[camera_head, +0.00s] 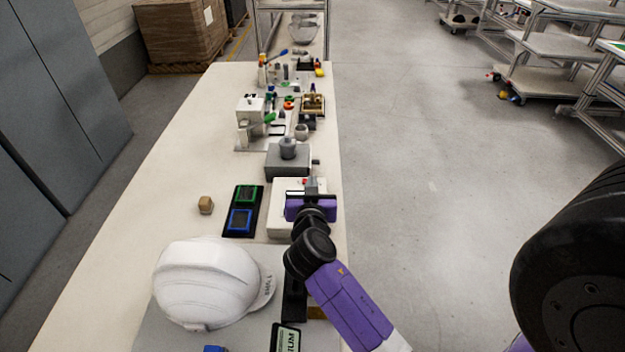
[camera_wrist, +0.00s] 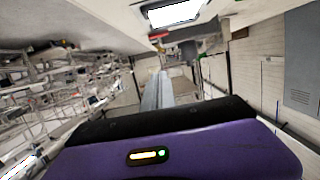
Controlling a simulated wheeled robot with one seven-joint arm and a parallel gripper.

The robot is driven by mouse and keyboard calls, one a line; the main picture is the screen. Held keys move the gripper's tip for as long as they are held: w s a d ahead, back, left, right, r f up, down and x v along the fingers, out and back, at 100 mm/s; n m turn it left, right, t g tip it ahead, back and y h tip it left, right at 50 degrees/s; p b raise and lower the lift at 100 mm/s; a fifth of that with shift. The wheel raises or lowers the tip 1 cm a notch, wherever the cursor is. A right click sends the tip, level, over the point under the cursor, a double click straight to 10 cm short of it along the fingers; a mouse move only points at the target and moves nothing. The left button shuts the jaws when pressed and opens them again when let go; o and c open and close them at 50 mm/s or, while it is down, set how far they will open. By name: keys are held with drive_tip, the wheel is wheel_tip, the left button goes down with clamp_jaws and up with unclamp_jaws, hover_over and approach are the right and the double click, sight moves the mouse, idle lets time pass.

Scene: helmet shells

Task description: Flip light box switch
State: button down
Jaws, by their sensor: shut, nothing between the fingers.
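A white box (camera_head: 284,222), which looks like the light box, stands near the right edge of the bench in the head view. My gripper (camera_head: 312,186) is over its right part, with my purple wrist just in front. A small red part (camera_head: 304,181) shows close beside the fingertips; I cannot tell if it is the switch or whether the fingers touch it. My gripper is shut and empty. In the wrist view a bright lit panel (camera_wrist: 174,13) shows at the top edge, and my purple gripper body fills the bottom. My gripper and wrist hide part of the box.
A white helmet (camera_head: 205,282) stands near the front of the bench (camera_head: 130,215). A black tray with green and blue frames (camera_head: 243,211) and a small brown block (camera_head: 206,205) lie left of the box. A grey device (camera_head: 288,160) stands behind it. The left bench strip is clear.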

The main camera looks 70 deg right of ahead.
drive_tip(key=p+x, duration=0.1)
drive_tip(key=x, duration=0.6)
drive_tip(key=shift+r, duration=0.2)
wheel_tip(320, 180, down, 3)
drive_tip(key=shift+d+r, duration=0.1)
drive_tip(key=shift+r, duration=0.1)
drive_tip(key=shift+f, duration=0.9)
drive_tip(key=shift+f, duration=0.1)
drive_tip(key=shift+f+b, duration=0.25)
drive_tip(key=shift+b, duration=0.25)
drive_tip(key=shift+r, duration=0.25)
